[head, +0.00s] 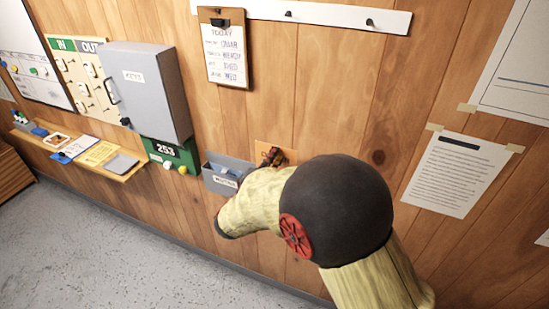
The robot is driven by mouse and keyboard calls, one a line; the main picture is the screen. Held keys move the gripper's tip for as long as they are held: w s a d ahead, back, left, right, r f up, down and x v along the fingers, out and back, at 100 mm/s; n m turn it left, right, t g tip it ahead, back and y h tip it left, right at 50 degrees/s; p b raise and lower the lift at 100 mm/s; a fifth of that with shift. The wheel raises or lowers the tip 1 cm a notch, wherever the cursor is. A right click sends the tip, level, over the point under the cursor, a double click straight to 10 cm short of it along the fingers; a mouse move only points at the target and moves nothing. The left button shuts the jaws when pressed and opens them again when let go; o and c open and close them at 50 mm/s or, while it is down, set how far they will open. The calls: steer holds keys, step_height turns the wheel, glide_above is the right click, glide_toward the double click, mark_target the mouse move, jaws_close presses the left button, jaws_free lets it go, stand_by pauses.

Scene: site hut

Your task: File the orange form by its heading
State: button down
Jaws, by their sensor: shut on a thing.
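The orange form (290,155) is upright in front of the wood-panelled wall, right of the middle of the head view. My gripper (271,157) is shut on it. My arm covers what is below the form, and its heading cannot be read from here. A grey wall pocket (215,183) with a white label and some blue and white papers in it hangs just left of the form. The label is too small to read. My arm hides the pocket's right end and whatever is beyond it.
A grey key cabinet (148,92) sticks out from the wall at left, above a green 253 board (160,152). A narrow shelf (131,172) with papers runs further left. A clipboard (223,50) hangs above. A typed notice (458,173) is at right.

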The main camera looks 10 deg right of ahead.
steer(key=shift+w+d, duration=0.4)
steer(key=shift+w, duration=0.2)
steer(key=x, duration=0.1)
steer(key=p+x, duration=0.1)
steer(key=shift+w+d+f, duration=0.1)
steer(key=shift+w+f, duration=0.2)
steer(key=shift+w+d+b, duration=0.3)
steer(key=shift+w+b, duration=0.1)
steer(key=shift+b, duration=0.25)
steer(key=shift+b, duration=0.6)
stand_by(0.3)
steer(key=shift+b, duration=0.6)
steer(key=shift+f, duration=0.15)
stand_by(0.4)
steer(key=shift+f+b, duration=1.4)
steer(key=shift+b, duration=0.8)
